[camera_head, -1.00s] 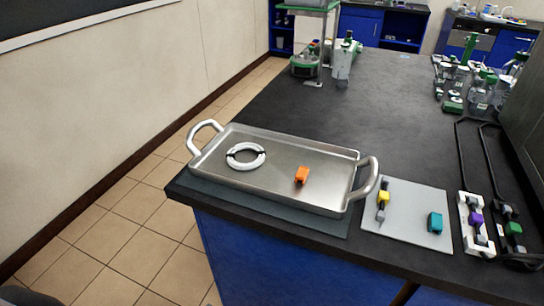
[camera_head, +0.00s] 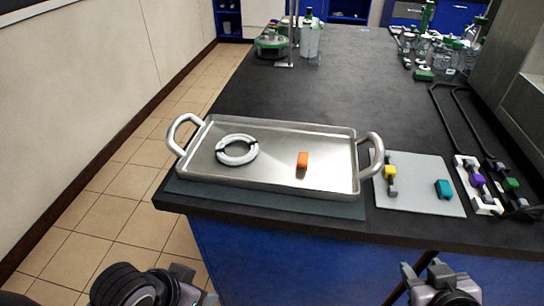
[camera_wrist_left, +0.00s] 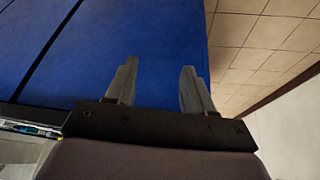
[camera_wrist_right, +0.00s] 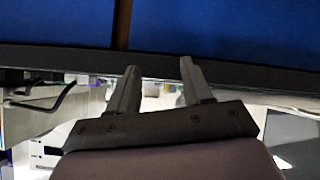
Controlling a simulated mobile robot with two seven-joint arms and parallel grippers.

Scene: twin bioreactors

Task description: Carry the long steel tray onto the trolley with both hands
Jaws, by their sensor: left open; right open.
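The long steel tray (camera_head: 275,183) lies on a dark mat (camera_head: 290,204) at the near left corner of the black bench. It has a raised handle at each end, a left handle (camera_head: 176,133) and a right handle (camera_head: 374,152). My left gripper (camera_wrist_left: 155,82) is open and empty, low in front of the bench's blue side. My right gripper (camera_wrist_right: 158,72) is open and empty near the bench's front edge, below the right handle. No trolley can be made out.
A grey board (camera_head: 420,198) with yellow and teal pieces lies just right of the tray. Glassware (camera_head: 440,50) stands at the back right.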

